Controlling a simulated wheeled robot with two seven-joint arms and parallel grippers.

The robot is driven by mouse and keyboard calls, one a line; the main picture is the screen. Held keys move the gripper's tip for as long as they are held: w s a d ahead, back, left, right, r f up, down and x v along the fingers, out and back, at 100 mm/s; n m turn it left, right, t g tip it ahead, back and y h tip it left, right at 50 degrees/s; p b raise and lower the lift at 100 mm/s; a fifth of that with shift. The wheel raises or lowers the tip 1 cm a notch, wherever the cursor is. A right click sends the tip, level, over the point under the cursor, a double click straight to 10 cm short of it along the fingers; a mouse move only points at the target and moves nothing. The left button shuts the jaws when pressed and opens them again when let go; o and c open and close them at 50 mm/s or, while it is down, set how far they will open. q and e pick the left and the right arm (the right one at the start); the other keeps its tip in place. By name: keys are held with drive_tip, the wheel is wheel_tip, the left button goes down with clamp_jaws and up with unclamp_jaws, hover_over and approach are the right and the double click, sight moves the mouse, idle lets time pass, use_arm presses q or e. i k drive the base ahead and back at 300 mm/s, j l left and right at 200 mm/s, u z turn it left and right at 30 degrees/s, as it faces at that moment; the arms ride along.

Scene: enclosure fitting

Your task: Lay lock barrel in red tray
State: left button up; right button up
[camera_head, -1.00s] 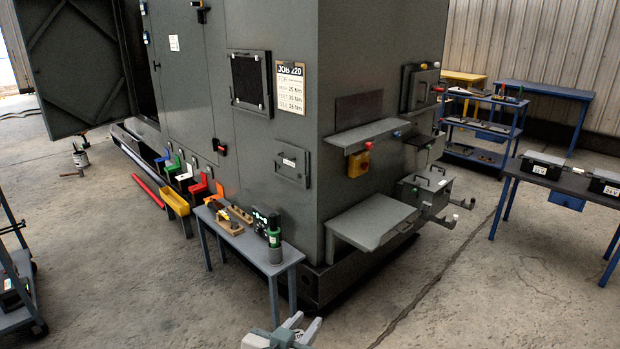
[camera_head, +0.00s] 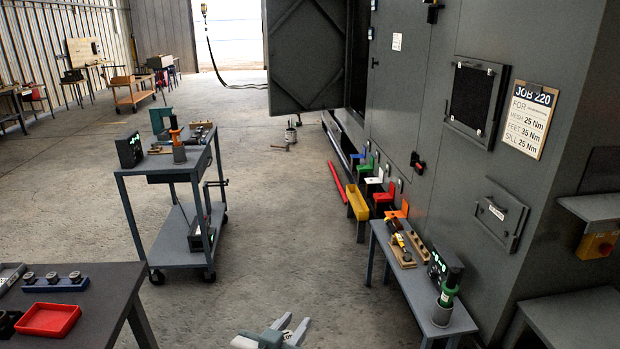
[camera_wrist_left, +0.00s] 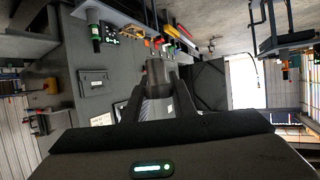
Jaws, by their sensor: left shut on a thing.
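The red tray (camera_head: 48,319) lies on a dark table at the lower left of the head view, and its visible floor looks empty. My left gripper (camera_head: 292,322) is at the bottom middle of the head view, over the floor, well to the right of the tray. In the left wrist view, my left gripper (camera_wrist_left: 158,92) is shut on a dark grey cylinder, the lock barrel (camera_wrist_left: 158,73), which sticks out past the fingertips. The barrel cannot be made out in the head view. My right gripper is not in view.
The dark table (camera_head: 100,285) also holds a blue rack (camera_head: 56,284) with round parts, behind the tray. A blue-grey cart (camera_head: 170,170) stands beyond it. A small bench (camera_head: 405,275) stands right, by the grey enclosure (camera_head: 440,130). Floor between table and bench is clear.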

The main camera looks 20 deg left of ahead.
sight(60, 323)
drive_tip(key=i+u, duration=0.2)
drive_tip(key=u, duration=0.25)
drive_tip(key=i+u, duration=0.25)
drive_tip(key=u, duration=0.2)
drive_tip(key=i+l+u, duration=0.15)
drive_tip(key=u, duration=0.3)
drive_tip(key=i+l+u, duration=0.2)
drive_tip(key=u, duration=0.25)
drive_tip(key=i+l+u, duration=0.3)
drive_tip(key=u, duration=0.15)
drive_tip(key=i+l+u, duration=0.2)
drive_tip(key=l+u, duration=0.2)
drive_tip(key=i+l+u, duration=0.2)
drive_tip(key=l, duration=0.15)
drive_tip(key=i+l+u, duration=0.1)
drive_tip(key=l+u, duration=0.15)
drive_tip(key=l, duration=0.15)
drive_tip(key=i+l+u, duration=0.2)
drive_tip(key=l, duration=0.2)
drive_tip(key=k, duration=0.1)
